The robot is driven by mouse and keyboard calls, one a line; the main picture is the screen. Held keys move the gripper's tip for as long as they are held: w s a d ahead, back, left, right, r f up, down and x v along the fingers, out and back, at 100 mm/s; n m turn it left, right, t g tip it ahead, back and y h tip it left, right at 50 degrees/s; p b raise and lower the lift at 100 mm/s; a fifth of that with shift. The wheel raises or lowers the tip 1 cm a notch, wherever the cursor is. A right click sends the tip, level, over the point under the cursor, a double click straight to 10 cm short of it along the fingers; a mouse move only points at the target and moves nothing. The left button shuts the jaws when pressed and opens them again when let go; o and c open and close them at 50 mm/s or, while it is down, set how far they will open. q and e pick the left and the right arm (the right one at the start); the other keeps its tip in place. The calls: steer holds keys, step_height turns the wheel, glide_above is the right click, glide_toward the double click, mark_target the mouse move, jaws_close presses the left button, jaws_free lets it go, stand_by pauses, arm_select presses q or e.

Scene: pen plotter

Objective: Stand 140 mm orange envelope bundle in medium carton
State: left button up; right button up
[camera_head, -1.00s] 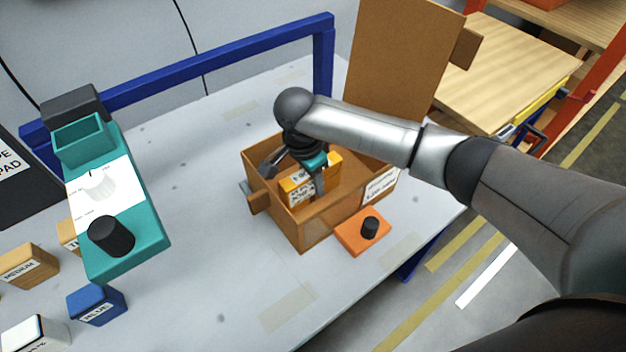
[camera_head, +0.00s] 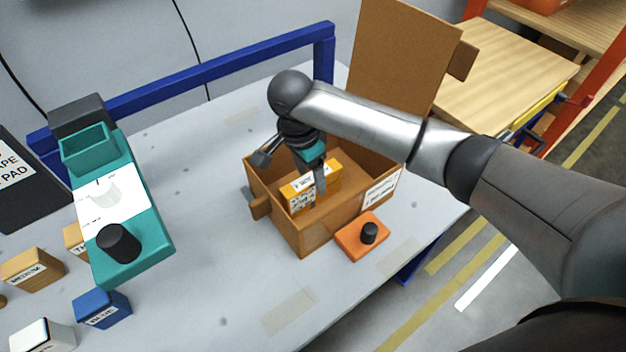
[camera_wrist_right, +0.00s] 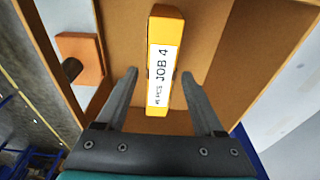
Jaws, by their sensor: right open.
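The orange envelope bundle (camera_head: 328,178) stands on edge inside the open brown carton (camera_head: 315,236). In the right wrist view the bundle (camera_wrist_right: 164,70) shows a white label reading JOB 4, with the carton (camera_wrist_right: 216,40) around it. My right gripper (camera_head: 293,180) is over the carton, pointing down. In the right wrist view its two fingers (camera_wrist_right: 160,75) are spread wide, one on each side of the bundle, with gaps between. The bundle's lower part is hidden. My left gripper is not in view.
An orange block with a black knob (camera_head: 361,236) sits against the carton's front right. The carton's tall flap (camera_head: 400,60) stands behind. A teal plotter (camera_head: 128,240) and small labelled blocks, one blue (camera_head: 102,308), are at left. The table between is clear.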

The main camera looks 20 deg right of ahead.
steer(key=r, duration=0.2)
steer(key=r+p, duration=0.1)
steer(key=r, duration=0.1)
steer(key=a+r, duration=0.1)
steer(key=r, duration=0.2)
steer(key=shift+s, duration=0.2)
steer(key=shift+f, duration=0.1)
